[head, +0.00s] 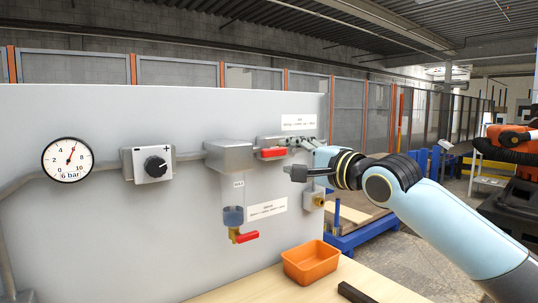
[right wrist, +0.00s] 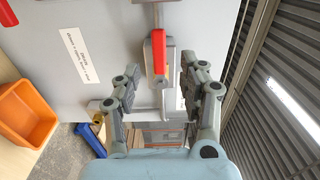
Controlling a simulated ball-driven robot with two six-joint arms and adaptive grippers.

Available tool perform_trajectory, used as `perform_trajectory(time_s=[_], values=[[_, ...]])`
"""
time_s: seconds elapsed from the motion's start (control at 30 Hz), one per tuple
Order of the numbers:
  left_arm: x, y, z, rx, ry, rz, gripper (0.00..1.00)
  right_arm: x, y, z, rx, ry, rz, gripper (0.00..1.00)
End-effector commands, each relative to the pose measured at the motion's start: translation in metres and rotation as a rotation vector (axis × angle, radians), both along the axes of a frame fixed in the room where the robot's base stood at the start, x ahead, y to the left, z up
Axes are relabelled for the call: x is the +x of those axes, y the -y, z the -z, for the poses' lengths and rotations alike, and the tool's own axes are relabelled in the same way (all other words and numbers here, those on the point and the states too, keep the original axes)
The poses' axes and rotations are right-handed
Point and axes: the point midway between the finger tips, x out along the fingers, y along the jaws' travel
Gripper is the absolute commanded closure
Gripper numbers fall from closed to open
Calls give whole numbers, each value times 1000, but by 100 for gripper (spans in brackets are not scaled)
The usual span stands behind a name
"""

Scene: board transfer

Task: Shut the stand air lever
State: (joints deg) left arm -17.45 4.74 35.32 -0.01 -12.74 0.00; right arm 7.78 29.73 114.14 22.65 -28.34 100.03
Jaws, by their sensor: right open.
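A red lever (head: 272,153) lies level on a grey valve block at the upper right of the grey panel (head: 110,225). It also shows in the right wrist view (right wrist: 158,52), lined up between the fingers. A second red lever (head: 247,237) sits low, under the clear bowl with a blue lower part. My right gripper (head: 298,159) is open and empty, just right of the upper lever; in the right wrist view its two fingers (right wrist: 159,78) are spread wide on either side of the valve. Whether a finger touches the lever cannot be told. My left gripper is out of view.
A pressure gauge (head: 68,160) and a knob box (head: 148,164) sit left on the panel, joined by a grey pipe. An orange bin (head: 311,262) and a dark bar (head: 355,294) lie on the wooden bench (head: 250,289). White labels (head: 298,122) are too small to read.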

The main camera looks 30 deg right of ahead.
Motion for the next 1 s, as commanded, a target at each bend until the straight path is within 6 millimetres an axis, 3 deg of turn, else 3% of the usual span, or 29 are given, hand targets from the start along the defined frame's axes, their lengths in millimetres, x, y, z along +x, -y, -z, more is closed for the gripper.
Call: perform_trajectory(time_s=[0.13, 0.33, 0.53, 0.77, 1.0], values=[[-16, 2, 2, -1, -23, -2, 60, 32, -4, -1, 5, 0, 2, 58], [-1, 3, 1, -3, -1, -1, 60, 63, -8, 0, 0, -2, 2, 58], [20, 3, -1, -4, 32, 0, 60, 74, -10, 1, -3, -3, 1, 58], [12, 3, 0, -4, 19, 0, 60, 74, -10, 1, -4, -4, 1, 58], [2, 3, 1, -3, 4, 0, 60, 74, -10, 1, -4, -4, 1, 89]])
